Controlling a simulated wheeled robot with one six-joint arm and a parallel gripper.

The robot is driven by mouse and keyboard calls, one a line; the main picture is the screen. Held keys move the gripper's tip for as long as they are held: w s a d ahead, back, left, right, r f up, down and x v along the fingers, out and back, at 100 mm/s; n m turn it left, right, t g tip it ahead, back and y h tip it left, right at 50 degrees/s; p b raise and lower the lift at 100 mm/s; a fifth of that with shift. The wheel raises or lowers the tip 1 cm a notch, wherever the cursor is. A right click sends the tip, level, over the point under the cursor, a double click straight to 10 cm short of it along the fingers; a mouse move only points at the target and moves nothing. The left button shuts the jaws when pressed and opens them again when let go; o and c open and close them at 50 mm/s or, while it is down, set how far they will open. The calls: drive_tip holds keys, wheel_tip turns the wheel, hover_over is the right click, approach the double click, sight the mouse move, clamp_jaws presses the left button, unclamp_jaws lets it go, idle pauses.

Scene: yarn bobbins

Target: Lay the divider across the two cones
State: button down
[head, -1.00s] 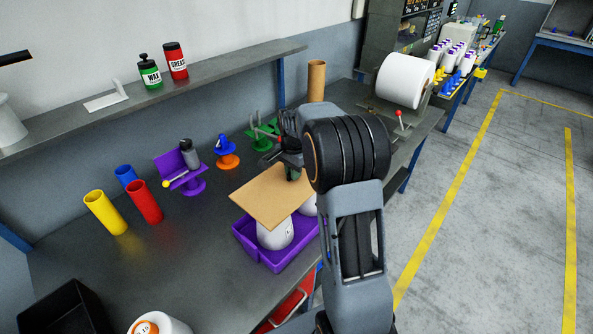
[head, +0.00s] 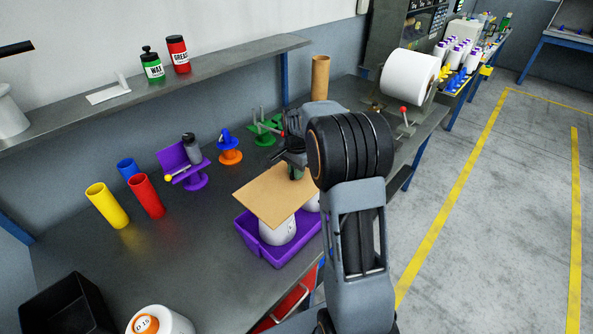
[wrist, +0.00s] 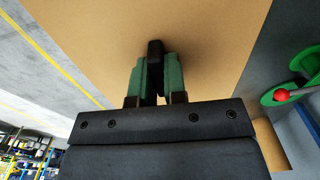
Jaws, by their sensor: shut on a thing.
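The divider (head: 268,197) is a flat tan board, held roughly level over a purple tray. Two white cones stand in the tray; the nearer cone (head: 277,232) shows below the board's front edge, and the other (head: 312,202) is mostly hidden behind the board and my arm. My gripper (head: 295,172) is at the board's far right part, shut on a small dark knob on the divider. In the wrist view the green fingers (wrist: 157,72) close around this knob, and the board (wrist: 210,40) fills most of the picture. I cannot tell whether the board touches the cones.
The purple tray (head: 262,252) sits near the bench's front edge. Purple (head: 190,178), orange (head: 229,154) and green (head: 264,130) stands line the back.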

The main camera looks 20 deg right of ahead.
drive_tip(key=shift+f, duration=0.4)
drive_tip(key=c, duration=1.1)
unclamp_jaws()
wheel_tip(320, 180, up, 14)
drive_tip(key=b, duration=0.1)
drive_tip(key=shift+f, duration=0.1)
drive_tip(key=s+a+f+n+t, duration=0.2)
drive_tip(key=s+a+n, duration=0.3)
drive_tip(key=s, duration=0.5)
drive_tip(key=s+a+f+n+t, duration=0.2)
drive_tip(key=s+a+n, duration=0.3)
drive_tip(key=s+n, duration=0.3)
drive_tip(key=s+f, duration=0.1)
drive_tip(key=s, duration=0.2)
drive_tip(key=shift+s+n, duration=0.3)
